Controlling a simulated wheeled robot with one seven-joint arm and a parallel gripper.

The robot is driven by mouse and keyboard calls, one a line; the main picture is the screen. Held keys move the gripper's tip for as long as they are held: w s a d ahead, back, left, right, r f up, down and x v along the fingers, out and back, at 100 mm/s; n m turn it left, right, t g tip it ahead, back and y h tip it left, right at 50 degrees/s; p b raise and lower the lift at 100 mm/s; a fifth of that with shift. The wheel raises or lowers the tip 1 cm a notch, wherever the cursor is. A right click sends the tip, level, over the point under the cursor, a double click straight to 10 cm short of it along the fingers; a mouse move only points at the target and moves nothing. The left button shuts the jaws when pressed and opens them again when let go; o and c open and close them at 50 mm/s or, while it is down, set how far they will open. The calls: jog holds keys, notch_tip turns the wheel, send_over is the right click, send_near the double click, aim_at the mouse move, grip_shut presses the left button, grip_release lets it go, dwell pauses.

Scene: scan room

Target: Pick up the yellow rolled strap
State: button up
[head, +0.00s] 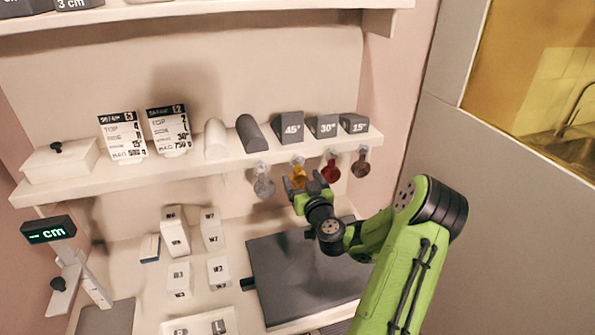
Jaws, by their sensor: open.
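The yellow rolled strap (298,174) hangs from a small hook at the front edge of the middle shelf. It sits between a grey rolled strap (264,187) on the left and a red one (330,172) on the right. A brown one (360,166) hangs further right. My gripper (308,188) is open, just in front of and slightly below the yellow strap. The lower part of the yellow strap is hidden by the gripper. I cannot tell whether the fingers touch it or are around it.
The shelf (105,178) above the straps carries grey wedges (290,127), cylinders (249,134), two cards (122,136) and a white box (60,160). Below are white blocks (176,237), a dark flat pad (290,275) and a display stand (50,229). A wall stands close on the right.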

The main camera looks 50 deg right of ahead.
aim_at(298, 171)
jog(key=w+p, duration=0.1)
jog(key=w+d+p, duration=0.1)
jog(key=w+r+p, duration=0.1)
jog(key=p, duration=0.1)
jog(key=shift+d, duration=0.3)
jog(key=shift+w+d+f+p, duration=0.15)
jog(key=shift+w+p, duration=0.15)
jog(key=shift+p, duration=0.05)
jog(key=shift+w+d+f, duration=0.1)
jog(key=shift+w+f, duration=0.05)
jog(key=shift+f, duration=0.1)
jog(key=c, duration=1)
jog(key=shift+c, duration=0.2)
jog(key=shift+r, duration=0.15)
